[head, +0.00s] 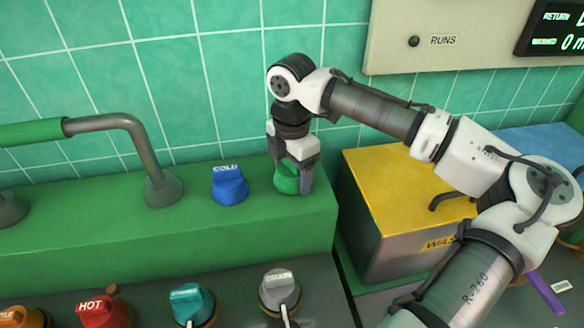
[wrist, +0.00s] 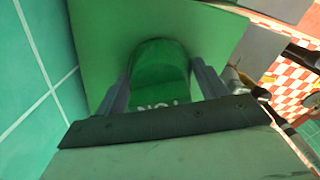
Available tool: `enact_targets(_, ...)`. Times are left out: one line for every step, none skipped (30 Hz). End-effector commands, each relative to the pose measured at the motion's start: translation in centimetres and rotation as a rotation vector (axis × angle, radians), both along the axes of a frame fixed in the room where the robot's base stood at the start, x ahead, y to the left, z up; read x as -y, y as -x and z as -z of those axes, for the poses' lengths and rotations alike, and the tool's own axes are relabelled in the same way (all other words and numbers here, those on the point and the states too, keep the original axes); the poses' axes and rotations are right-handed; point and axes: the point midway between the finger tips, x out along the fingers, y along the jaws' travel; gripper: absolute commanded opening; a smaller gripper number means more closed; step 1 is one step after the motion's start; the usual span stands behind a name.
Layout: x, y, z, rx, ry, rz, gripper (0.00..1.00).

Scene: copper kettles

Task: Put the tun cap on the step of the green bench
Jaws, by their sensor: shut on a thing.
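The tun cap is a green knob-shaped cap (head: 287,178) with white lettering, partly hidden by the fingers in the head view. It also shows between the fingers in the wrist view (wrist: 160,70). My gripper (head: 294,182) points down and is shut on the cap. The cap is at the right end of the green bench's raised step (head: 110,225), at or just above its top; I cannot tell whether it touches. In the wrist view the green surface (wrist: 100,30) lies right behind the cap.
A blue COLD cap (head: 229,185) stands on the step to the left, beside a grey pipe with a green handle (head: 130,122). Red HOT (head: 104,308), teal (head: 192,303) and grey DRAIN (head: 279,290) caps sit in front. A yellow-topped box (head: 385,195) stands to the right. Tiled wall behind.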

Motion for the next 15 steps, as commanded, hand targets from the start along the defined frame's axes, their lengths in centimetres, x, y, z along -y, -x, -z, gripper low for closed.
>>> enact_targets(-0.03, 0.0, 0.1, 0.001, -0.001, -0.001, 0.52)
enact_targets(-0.02, -0.01, 0.15, 0.001, -0.001, -0.001, 0.52)
enact_targets(-0.02, -0.01, 0.23, 0.001, -0.001, 0.0, 0.52)
enact_targets(-0.02, -0.01, 0.28, 0.001, 0.0, 0.0, 0.52)
enact_targets(-0.02, -0.01, 0.34, 0.001, 0.0, 0.0, 0.52)
enact_targets(-0.01, -0.02, 0.34, 0.001, 0.0, 0.0, 0.75)
enact_targets(-0.01, -0.02, 0.32, 0.002, 0.001, 0.0, 0.79)
enact_targets(-0.01, -0.02, 0.32, 0.002, 0.001, 0.0, 0.82)
enact_targets(-0.01, -0.02, 0.33, 0.002, 0.001, 0.0, 0.88)
enact_targets(-0.01, -0.02, 0.33, 0.001, 0.0, 0.0, 0.92)
enact_targets(-0.01, -0.02, 0.33, 0.001, 0.0, 0.0, 0.96)
enact_targets(-0.01, -0.02, 0.34, 0.001, 0.0, 0.0, 0.97)
enact_targets(-0.01, -0.02, 0.34, 0.001, 0.0, 0.0, 0.97)
enact_targets(-0.01, -0.02, 0.34, 0.001, 0.0, 0.0, 0.97)
enact_targets(-0.01, -0.02, 0.34, 0.001, 0.0, 0.0, 0.97)
